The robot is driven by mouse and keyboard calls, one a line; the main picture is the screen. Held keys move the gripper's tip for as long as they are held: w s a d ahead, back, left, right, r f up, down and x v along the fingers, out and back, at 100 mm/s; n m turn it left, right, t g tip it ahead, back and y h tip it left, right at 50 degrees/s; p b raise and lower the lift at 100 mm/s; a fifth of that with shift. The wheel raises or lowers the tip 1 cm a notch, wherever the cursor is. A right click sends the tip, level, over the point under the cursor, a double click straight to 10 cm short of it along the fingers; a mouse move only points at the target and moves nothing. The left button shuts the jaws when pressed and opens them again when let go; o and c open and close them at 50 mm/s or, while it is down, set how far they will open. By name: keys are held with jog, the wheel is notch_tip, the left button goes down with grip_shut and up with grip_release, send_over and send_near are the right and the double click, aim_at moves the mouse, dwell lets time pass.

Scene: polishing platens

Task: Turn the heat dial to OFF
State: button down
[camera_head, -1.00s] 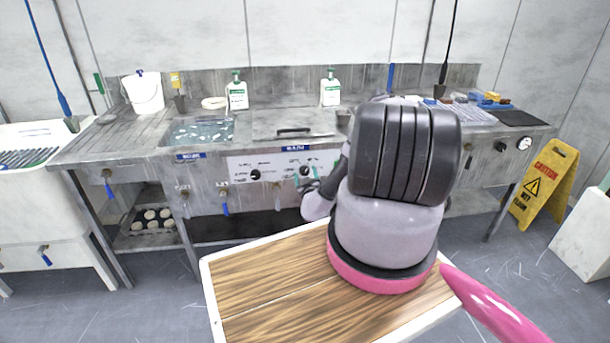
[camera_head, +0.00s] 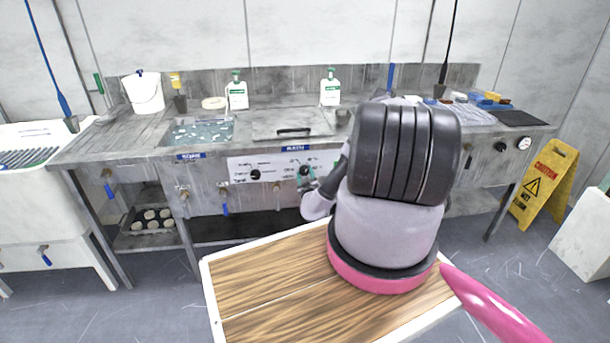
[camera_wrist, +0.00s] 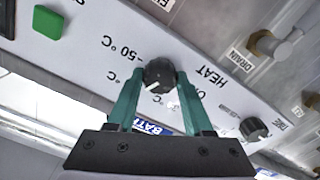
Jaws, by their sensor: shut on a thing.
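The heat dial is a black round knob on the white control panel (camera_head: 235,168) at the front of the middle bench. In the wrist view the dial (camera_wrist: 159,74) sits between the teal fingertips of my gripper (camera_wrist: 160,84), which is shut on it. A pale mark shows on the dial's edge toward my gripper. "HEAT" and "-50 °C" are printed near it, upside down in this view; I cannot read an OFF mark. In the head view my arm partly covers the area right of the dial (camera_head: 304,170).
A second black dial (camera_wrist: 254,128), near the word "TIME", is on the same panel. A green square (camera_wrist: 47,22) lies at the panel's other end. Taps with blue levers (camera_head: 224,208) hang below the bench. A yellow caution sign (camera_head: 541,187) stands at right.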

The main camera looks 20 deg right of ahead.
jog(key=n, duration=2.2)
jog(key=shift+n, duration=0.4)
jog(key=shift+s, duration=0.1)
jog(key=shift+c, duration=1.5)
grip_release()
jog(key=v, duration=1)
jog(key=shift+s, duration=0.35)
